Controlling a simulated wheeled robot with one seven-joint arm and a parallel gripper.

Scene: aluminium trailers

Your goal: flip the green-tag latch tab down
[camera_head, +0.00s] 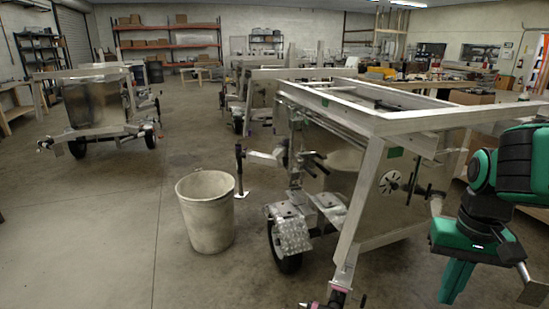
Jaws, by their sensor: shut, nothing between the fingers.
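The near aluminium trailer (362,210) stands at right centre. Below the first tag are a pale round disc (390,181) and dark lever-like parts (412,187). I cannot tell which part is the latch tab or how it is turned. My gripper (453,290), green, hangs at the lower right with its fingers pointing down. It is shut and empty, apart from the trailer in the picture, to the right of and below the tag.
A grey bin (207,212) stands left of the near trailer. Its wheel (284,250) and slanted leg (357,222) stand low in front. Another trailer (96,105) is at the far left. The concrete floor between is open.

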